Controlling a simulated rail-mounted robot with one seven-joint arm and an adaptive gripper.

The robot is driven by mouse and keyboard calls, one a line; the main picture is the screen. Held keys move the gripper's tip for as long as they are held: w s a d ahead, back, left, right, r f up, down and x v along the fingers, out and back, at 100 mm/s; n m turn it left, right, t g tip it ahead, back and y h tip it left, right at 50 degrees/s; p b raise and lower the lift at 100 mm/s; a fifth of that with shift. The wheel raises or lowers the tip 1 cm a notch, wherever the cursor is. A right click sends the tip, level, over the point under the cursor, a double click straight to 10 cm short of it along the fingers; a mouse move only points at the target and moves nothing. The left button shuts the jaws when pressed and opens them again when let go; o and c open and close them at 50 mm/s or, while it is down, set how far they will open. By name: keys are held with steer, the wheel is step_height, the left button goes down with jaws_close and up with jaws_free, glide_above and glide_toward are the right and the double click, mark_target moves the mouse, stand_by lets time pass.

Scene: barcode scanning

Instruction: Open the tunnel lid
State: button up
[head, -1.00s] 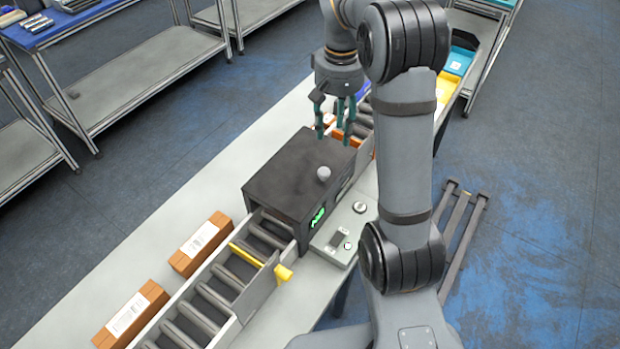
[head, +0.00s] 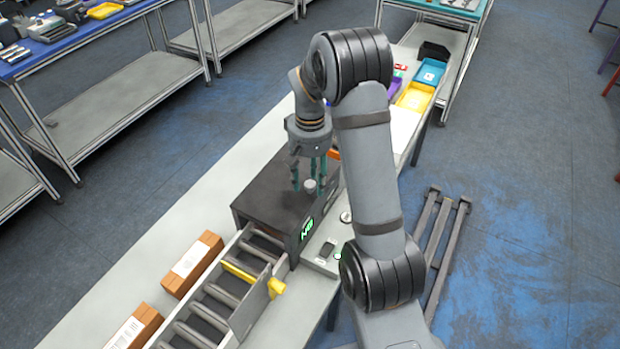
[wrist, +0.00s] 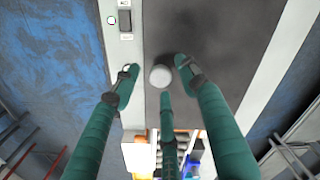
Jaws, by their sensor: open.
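The dark tunnel box (head: 262,205) stands over the roller conveyor, with a lit green display on its front side. Its lid is down and carries a pale round knob (head: 309,186). My gripper (head: 309,184) hangs over the lid with its teal fingers pointing down around the knob. In the wrist view the knob (wrist: 161,76) sits between the open, spread fingers of my gripper (wrist: 158,82), and I see no finger clearly touching it. The gap between fingertips and lid is hard to judge.
The conveyor (head: 215,300) has a yellow bar (head: 240,271) across it. Two brown boxes with white labels, one being this box (head: 192,263), lie on the table left of it. A control panel (head: 325,252) is beside the tunnel. Yellow (head: 415,97) and blue trays stand at the far end.

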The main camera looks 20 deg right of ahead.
steer(key=shift+c, duration=1.1)
steer(key=c, duration=0.8)
jaws_close()
